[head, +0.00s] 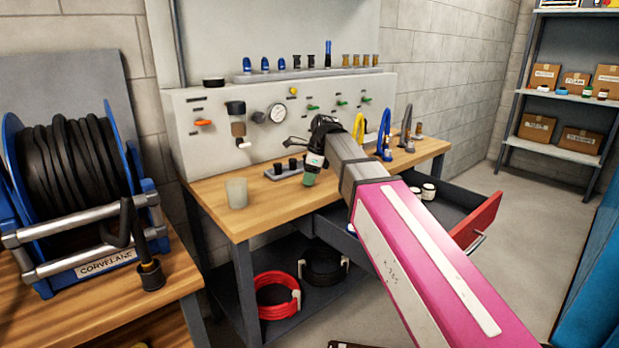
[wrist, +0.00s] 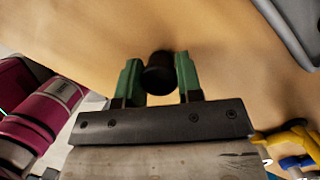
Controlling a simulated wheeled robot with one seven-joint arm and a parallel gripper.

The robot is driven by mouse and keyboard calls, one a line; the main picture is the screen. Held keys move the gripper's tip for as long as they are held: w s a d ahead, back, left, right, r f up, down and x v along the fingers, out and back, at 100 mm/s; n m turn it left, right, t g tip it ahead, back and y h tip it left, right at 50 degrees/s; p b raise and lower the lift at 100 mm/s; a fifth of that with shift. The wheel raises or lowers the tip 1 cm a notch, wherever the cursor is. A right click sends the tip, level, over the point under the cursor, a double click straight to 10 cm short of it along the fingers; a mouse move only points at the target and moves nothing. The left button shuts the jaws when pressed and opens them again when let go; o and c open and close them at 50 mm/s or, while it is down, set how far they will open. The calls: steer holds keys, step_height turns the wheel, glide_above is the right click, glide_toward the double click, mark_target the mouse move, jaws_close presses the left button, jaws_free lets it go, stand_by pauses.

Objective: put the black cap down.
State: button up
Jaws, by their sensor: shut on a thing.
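The black cap (wrist: 159,73) is between the two green fingertips of my gripper (wrist: 159,80) in the wrist view. My gripper is shut on it, over the wooden bench top (wrist: 120,35). I cannot tell whether the cap touches the wood or hangs just above it.
A grey holder with black pieces (head: 285,170) stands just left of my gripper. A clear cup (head: 236,193) is farther left. An open drawer (head: 478,222) with white jars (head: 428,191) juts out at right.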

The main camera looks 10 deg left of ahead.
steer(key=shift+f, duration=0.15)
steer(key=o, duration=0.9)
steer(key=v, duration=1.2)
steer(key=shift+r, duration=0.25)
